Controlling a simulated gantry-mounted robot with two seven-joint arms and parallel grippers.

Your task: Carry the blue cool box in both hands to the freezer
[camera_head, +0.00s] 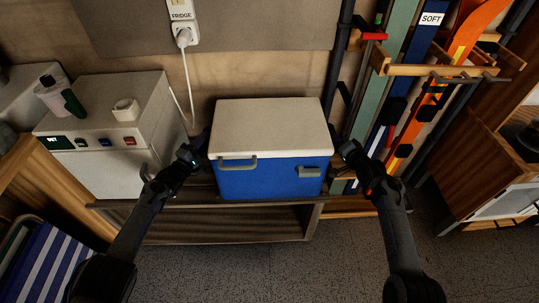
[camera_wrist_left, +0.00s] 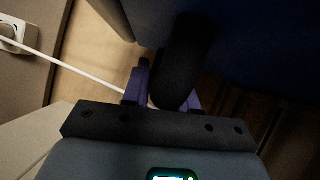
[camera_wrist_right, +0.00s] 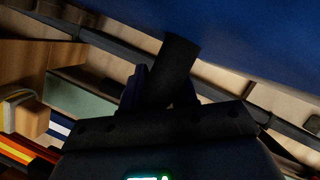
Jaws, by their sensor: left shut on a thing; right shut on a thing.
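The blue cool box (camera_head: 268,178) with a pale lid (camera_head: 268,127) is upright in the middle of the head view, at the bench (camera_head: 225,222). I cannot tell whether its base touches the bench. My left gripper (camera_head: 200,150) is at its left side, shut on a dark side handle (camera_wrist_left: 184,60) in the left wrist view. My right gripper (camera_head: 340,153) is at its right side, shut on the other dark side handle (camera_wrist_right: 174,70) in the right wrist view. No freezer can be told for certain.
A pale grey unit (camera_head: 110,165) with buttons stands close left of the box, with a small white item on top. A socket marked FRIDGE (camera_head: 182,22) with a white cable is on the wall. A rack of skis (camera_head: 430,70) stands at right. The floor (camera_head: 300,260) in front is clear.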

